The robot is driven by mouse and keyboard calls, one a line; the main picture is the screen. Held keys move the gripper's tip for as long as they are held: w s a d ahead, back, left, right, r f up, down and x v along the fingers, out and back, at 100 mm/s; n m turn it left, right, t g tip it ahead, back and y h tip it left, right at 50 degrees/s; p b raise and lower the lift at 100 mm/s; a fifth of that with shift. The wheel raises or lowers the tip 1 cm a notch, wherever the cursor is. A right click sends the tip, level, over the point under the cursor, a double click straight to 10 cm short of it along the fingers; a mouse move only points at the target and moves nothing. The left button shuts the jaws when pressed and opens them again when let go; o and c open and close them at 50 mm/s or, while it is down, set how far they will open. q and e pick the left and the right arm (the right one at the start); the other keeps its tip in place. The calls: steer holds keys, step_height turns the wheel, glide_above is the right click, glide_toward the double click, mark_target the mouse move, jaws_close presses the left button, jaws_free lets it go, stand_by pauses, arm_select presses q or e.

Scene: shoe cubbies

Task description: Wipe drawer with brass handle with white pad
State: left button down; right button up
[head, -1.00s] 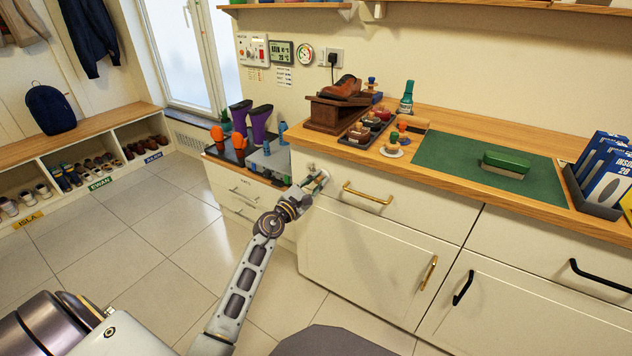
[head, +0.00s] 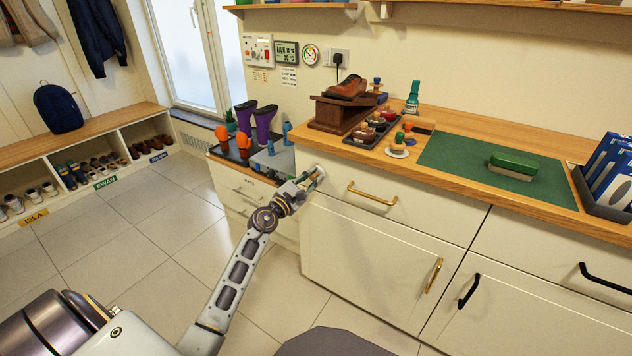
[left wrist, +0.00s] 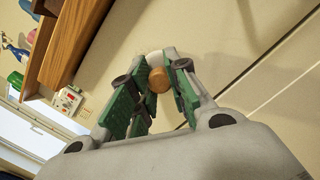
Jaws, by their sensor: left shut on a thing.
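The drawer with the brass handle (head: 425,212) is shut, below the wooden counter; its brass handle (head: 372,194) is right of my left gripper. My left gripper (head: 311,181) is at the left end of the drawer front. It is shut on the tan round knob of the white pad (left wrist: 155,58); the knob sits between the green-lined fingers (left wrist: 150,88) in the left wrist view. The pad faces the cream front and looks to be at or very near it; I cannot tell if it touches. The fingers hide most of the pad. My right gripper is not in view.
The counter edge (head: 450,180) overhangs just above the drawer. On top are a shoe on a wooden stand (head: 340,104), a polish tray (head: 369,131) and a green brush (head: 512,165) on a green mat. A lower cabinet (head: 251,190) stands left. The floor left is clear.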

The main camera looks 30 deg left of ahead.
arm_select(q)
steer(key=shift+a, duration=0.2)
stand_by(0.3)
steer(key=shift+w+a+r+b, duration=0.15)
steer(key=shift+a+b, duration=0.55)
steer(key=shift+a, duration=1)
steer(key=shift+r+p, duration=0.15)
steer(key=shift+p, duration=0.25)
steer(key=shift+d, duration=0.1)
steer(key=shift+d+p, duration=1.1)
steer(key=shift+d, duration=0.65)
steer(key=shift+d, duration=0.1)
